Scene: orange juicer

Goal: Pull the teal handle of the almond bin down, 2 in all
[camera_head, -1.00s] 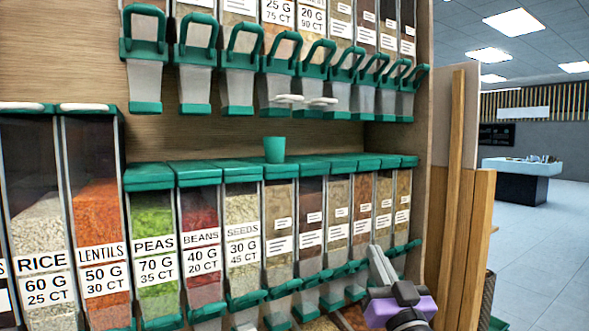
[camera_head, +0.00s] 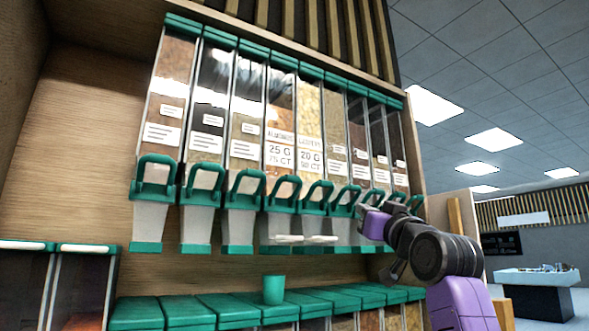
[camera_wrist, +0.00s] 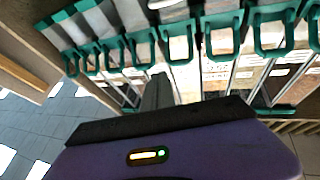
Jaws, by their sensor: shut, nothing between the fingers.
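The almond bin (camera_head: 280,122) hangs in the upper row, with orange-brown contents and a white label. Its teal loop handle (camera_head: 283,192) stands raised at the front, above a clear spout. In the upside-down wrist view, a row of teal handles and bin labels shows beyond my fingers; I take the loop (camera_wrist: 222,45) by the orange-white label to be the almond handle. My gripper (camera_wrist: 157,93) is shut and empty, its narrow fingers pointing toward the row. In the head view its purple hand is right of the almond handle, apart from it; the fingertips are hidden there.
Similar bins with teal handles stand close on both sides. White pieces (camera_head: 300,240) stick out by the middle spouts. A teal cup (camera_head: 273,290) stands on the lower bins' lids (camera_head: 220,308). A wooden side wall closes the rack at right.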

